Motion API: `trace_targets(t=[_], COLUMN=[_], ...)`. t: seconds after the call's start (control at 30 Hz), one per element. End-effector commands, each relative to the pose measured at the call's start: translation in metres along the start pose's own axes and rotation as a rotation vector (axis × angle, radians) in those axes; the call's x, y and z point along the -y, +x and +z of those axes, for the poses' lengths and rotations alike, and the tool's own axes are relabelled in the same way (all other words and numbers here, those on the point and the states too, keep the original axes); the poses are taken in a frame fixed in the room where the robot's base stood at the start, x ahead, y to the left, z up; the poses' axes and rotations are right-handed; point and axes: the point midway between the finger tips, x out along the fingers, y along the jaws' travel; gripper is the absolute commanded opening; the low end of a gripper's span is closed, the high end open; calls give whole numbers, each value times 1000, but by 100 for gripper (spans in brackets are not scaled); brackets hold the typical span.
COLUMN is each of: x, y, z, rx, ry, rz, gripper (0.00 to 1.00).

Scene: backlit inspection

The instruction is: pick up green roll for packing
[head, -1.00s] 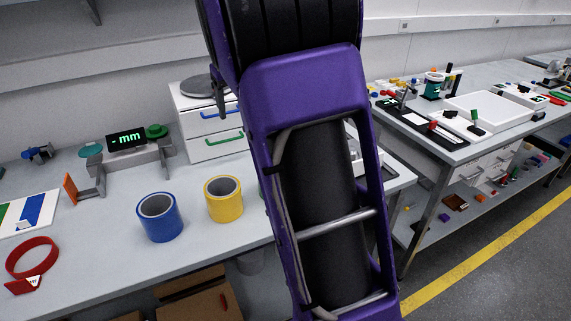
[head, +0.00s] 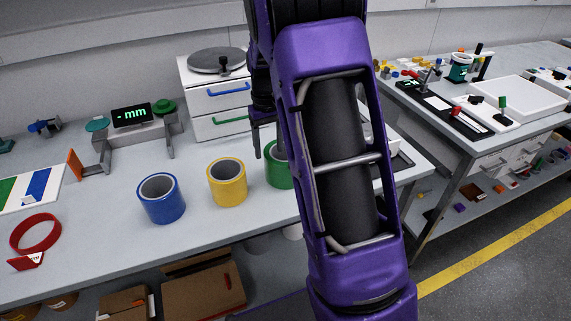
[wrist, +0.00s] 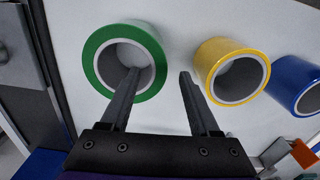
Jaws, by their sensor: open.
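The green roll (head: 279,170) stands on the near bench, partly hidden behind my arm in the head view. In the wrist view the green roll (wrist: 96,47) is at upper left, its grey hollow core facing the camera. My gripper (wrist: 160,74) is open and empty. Its left finger overlaps the roll's core opening in the picture; its right finger lies between the green roll and the yellow roll (wrist: 212,54). I cannot tell the height of the fingertips above the bench. In the head view a fingertip (head: 257,142) shows just left of the green roll.
The yellow roll (head: 228,187) and blue roll (head: 162,203) stand in a row left of the green roll. White drawers (head: 215,100) stand behind. A gauge with a display (head: 131,115) and a red ring (head: 36,234) are further left.

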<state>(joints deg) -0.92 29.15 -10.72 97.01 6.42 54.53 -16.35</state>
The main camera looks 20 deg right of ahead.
Motion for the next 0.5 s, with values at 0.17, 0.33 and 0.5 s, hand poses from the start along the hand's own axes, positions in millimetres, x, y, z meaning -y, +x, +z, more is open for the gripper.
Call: trace_targets(t=[0.17,0.33,0.5], x=[0,0,0], y=[25,34,60], z=[0,-1,-4], rx=[1,0,3], ry=[-1,0,0], rz=[1,1,1], gripper=[62,62,62])
